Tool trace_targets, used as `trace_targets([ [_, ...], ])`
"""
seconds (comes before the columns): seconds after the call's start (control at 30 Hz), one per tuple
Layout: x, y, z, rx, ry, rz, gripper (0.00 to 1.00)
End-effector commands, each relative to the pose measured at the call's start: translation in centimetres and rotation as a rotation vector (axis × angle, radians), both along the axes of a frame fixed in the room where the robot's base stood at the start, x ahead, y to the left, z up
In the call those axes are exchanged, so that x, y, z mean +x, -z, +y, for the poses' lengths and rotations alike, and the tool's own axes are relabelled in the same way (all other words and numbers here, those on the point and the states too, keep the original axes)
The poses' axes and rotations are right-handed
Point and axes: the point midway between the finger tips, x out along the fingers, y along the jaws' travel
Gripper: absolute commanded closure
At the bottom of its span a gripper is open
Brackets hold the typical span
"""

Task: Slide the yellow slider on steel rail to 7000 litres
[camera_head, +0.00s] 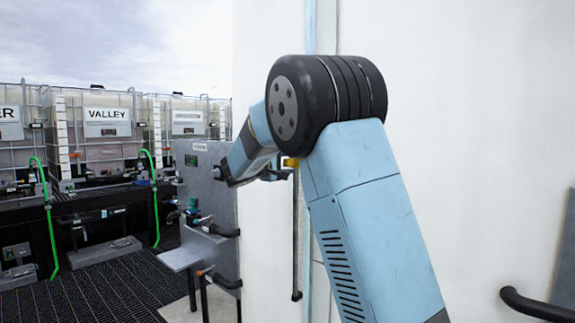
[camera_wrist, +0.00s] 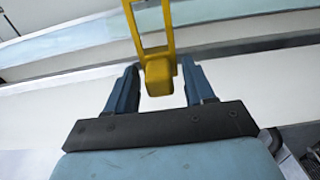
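The yellow slider (camera_wrist: 159,77) shows in the wrist view as a frame with a block at its near end. My gripper (camera_wrist: 160,88) has its two dark blue fingers apart, one on each side of that block. A small gap shows between the block and each finger. In the head view only a small yellow piece of the slider (camera_head: 291,162) shows beside the end of my arm, at the tall white wall. A thin dark upright rail (camera_head: 296,235) runs down below it. No litre marks can be read in either view.
A grey panel (camera_head: 207,200) with valves, hoses and a small shelf (camera_head: 185,258) stands left of my arm. Labelled white totes (camera_head: 105,115) with green hoses stand behind at the left. A black bent pipe (camera_head: 535,306) sticks out at the lower right.

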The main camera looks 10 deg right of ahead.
Motion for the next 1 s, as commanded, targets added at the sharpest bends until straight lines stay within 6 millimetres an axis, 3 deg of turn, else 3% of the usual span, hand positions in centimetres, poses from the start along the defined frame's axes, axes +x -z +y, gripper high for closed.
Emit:
trace_targets([
  [0.27, -0.5, 0.0, 0.6, 0.0, 0.002, 0.0, 0.47],
  [0.8, -6.2, 0.1, 8.6, 0.001, -0.001, 0.001, 0.47],
  [1.0, -7.5, 0.2, 10.5, 0.0, 0.0, 0.001, 0.47],
])
